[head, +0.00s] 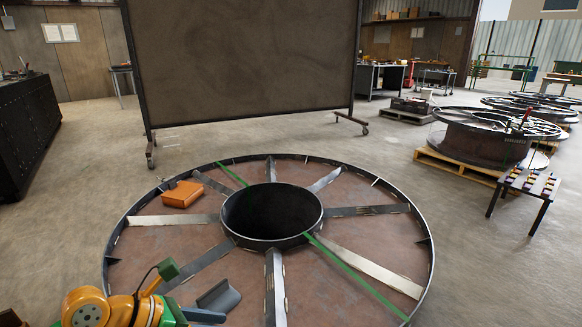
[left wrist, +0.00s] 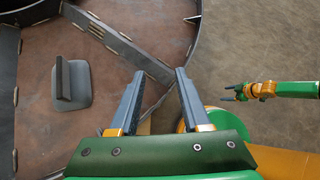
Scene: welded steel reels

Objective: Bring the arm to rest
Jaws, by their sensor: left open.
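My left arm comes in at the bottom left of the head view, and my left gripper (head: 205,316) is low near the front rim of the large steel reel (head: 215,262). In the left wrist view the left gripper (left wrist: 160,75) has its two fingers apart, with nothing between them. Behind the fingers show the reel's rim and bare floor. My right gripper (left wrist: 230,93) shows small at the right of the left wrist view, its fingers apart and empty. The right arm is not in the head view.
A grey plate with an upright fin (left wrist: 72,85) lies on the reel, left of my left gripper. An orange box (head: 182,194) sits on the reel's far left. A dark screen (head: 240,60) stands behind. A small table (head: 530,182) and reels on pallets stand right.

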